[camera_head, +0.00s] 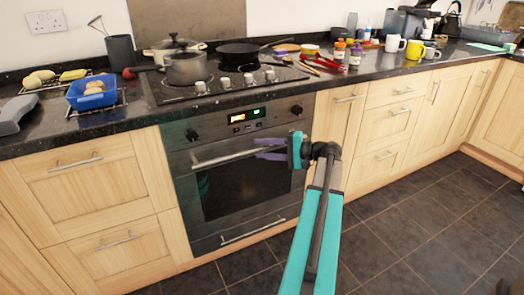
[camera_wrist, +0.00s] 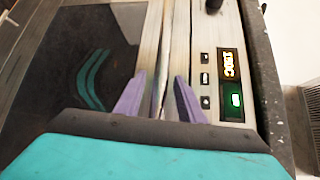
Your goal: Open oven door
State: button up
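The oven (camera_head: 232,185) is built into the cabinets under the counter, and its door (camera_head: 232,190) looks closed. The door's light metal handle (camera_head: 220,159) runs across its top; it also shows as an upright bar in the wrist view (camera_wrist: 170,35). My gripper (camera_head: 259,148) is at the right part of the handle, with purple fingers pointing left. In the wrist view my gripper (camera_wrist: 160,78) has its fingers apart, one on each side of the handle. Small gaps seem to show, so I see no firm grip; contact cannot be told.
The control panel with lit display (camera_head: 245,116) and knobs (camera_head: 192,135) lies just above the door. A lower drawer handle (camera_head: 252,230) is beneath it. Pots and a pan (camera_head: 238,53) stand on the hob. The dark tiled floor (camera_head: 385,235) before the oven is clear beside my arm.

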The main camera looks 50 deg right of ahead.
jog(key=shift+w+a, duration=0.1)
jog(key=shift+w, duration=0.15)
grip_shut()
